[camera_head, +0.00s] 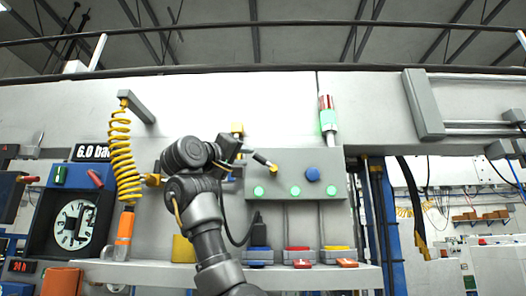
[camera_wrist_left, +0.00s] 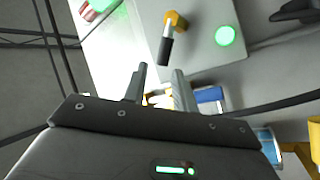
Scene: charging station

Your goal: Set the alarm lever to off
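The alarm lever (camera_head: 262,160) is a short dark handle on a yellow pivot, mounted on a grey panel (camera_head: 302,165). In the left wrist view the lever's black handle (camera_wrist_left: 166,50) points down from its yellow pivot toward my fingers. My left gripper (camera_head: 238,151) is just left of the lever in the head view. In the left wrist view its two fingers (camera_wrist_left: 160,80) are apart, with nothing held between them. The handle's tip lies a little beyond the fingertips, and no contact shows. My right gripper is in neither view.
The panel has green lights (camera_head: 295,190) and a blue button (camera_head: 313,174). A stack light (camera_head: 327,118) glows green above it. A coiled yellow hose (camera_head: 125,160) hangs left of my arm. Blue, red and yellow items (camera_head: 299,256) stand on the shelf below.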

